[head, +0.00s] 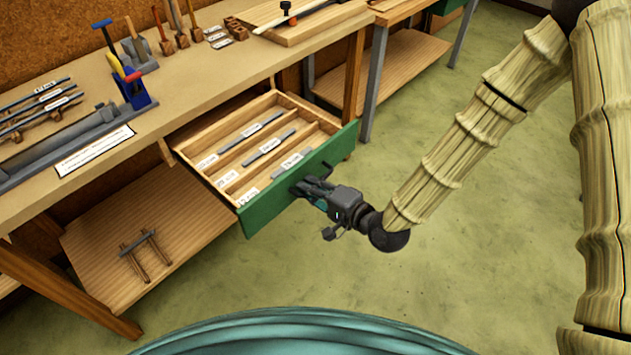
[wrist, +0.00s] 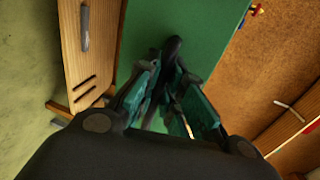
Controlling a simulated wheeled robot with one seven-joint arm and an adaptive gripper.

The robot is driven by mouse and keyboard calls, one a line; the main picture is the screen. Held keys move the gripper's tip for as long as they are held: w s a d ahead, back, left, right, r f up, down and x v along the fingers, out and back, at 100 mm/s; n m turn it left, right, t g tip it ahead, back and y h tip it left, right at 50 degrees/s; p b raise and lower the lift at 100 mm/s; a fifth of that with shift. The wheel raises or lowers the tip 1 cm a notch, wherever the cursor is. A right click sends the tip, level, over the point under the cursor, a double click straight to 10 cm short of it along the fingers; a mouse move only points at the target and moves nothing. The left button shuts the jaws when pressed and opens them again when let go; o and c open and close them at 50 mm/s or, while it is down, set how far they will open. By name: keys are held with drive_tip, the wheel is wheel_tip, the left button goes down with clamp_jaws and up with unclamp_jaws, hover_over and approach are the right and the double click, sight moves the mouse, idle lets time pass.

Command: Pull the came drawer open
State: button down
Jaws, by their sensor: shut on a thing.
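The came drawer (head: 285,180) stands pulled out from under the workbench, with its green front facing me. Inside are wooden dividers, grey lead strips and white labels. My gripper (head: 308,188) is at the drawer's green front, near its middle, and is shut on the drawer's handle. The fingers hide most of the handle in the head view. In the wrist view the dark handle (wrist: 172,60) shows between the teal fingers of my gripper (wrist: 168,82), against the green front (wrist: 215,30).
The workbench top (head: 190,85) carries a blue-and-red tool (head: 135,88), a long grey rail and several hand tools. A lower shelf (head: 150,230) holds a small wooden-legged item (head: 147,255). The green floor right of the drawer is clear.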

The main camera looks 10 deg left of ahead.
drive_tip(key=shift+d, duration=0.1)
idle(0.3)
drive_tip(key=c, duration=1.5)
unclamp_jaws()
drive_tip(key=shift+s+d, duration=0.1)
drive_tip(key=v, duration=1.2)
drive_tip(key=shift+f, duration=0.1)
drive_tip(key=s+d+f+n+g+h+p, duration=0.1)
drive_tip(key=s+d+f+g+h+p, duration=0.25)
drive_tip(key=f, duration=0.55)
drive_tip(key=s+d+f+n+g+h, duration=0.1)
drive_tip(key=s+d+f+h, duration=0.2)
drive_tip(key=s+d+f, duration=0.1)
drive_tip(key=s+d+f+n+g+h+p, duration=0.1)
drive_tip(key=s+d+f+n+g+h, duration=0.1)
drive_tip(key=s+d+f, duration=0.3)
drive_tip(key=s+d+f+n+g+h, duration=0.1)
drive_tip(key=s+d+f+h, duration=0.3)
drive_tip(key=s+d, duration=0.4)
drive_tip(key=shift+s+d+f+n+g+h+p, duration=0.15)
drive_tip(key=shift+d+f+n+g+h, duration=0.1)
drive_tip(key=shift+d, duration=0.6)
drive_tip(key=shift+d+f+n+g+h+p, duration=0.15)
drive_tip(key=shift+d+f+n, duration=0.1)
drive_tip(key=shift+d, duration=0.55)
